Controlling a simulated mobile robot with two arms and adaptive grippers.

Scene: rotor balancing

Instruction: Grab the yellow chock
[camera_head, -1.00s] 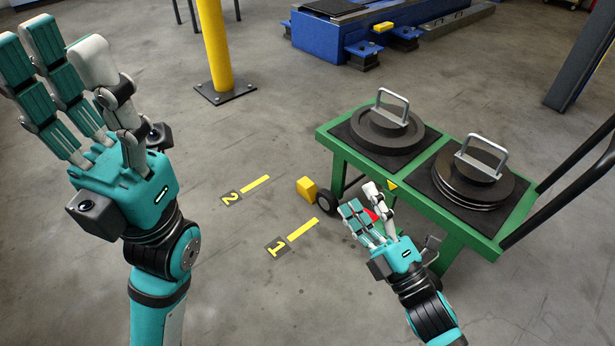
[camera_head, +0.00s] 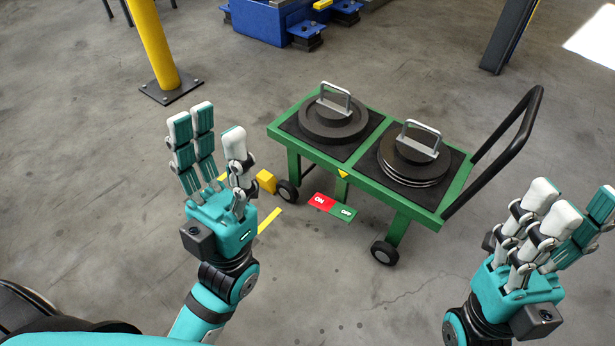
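The yellow chock (camera_head: 266,181) is a small block on the floor, close against the front left wheel (camera_head: 287,192) of the green cart. My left gripper (camera_head: 214,132) is open and empty, fingers pointing up. In the picture it is just left of the chock, nearer the camera; I see no contact. My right gripper (camera_head: 572,205) is open and empty at the right, to the right of the cart and away from the chock.
The green cart (camera_head: 352,172) carries dark round discs with handles (camera_head: 333,118) and has a black push bar (camera_head: 512,130). A red and green ON/OFF marking (camera_head: 332,207) lies in front of it. A yellow post (camera_head: 153,45) stands upper left. Floor at the lower middle is clear.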

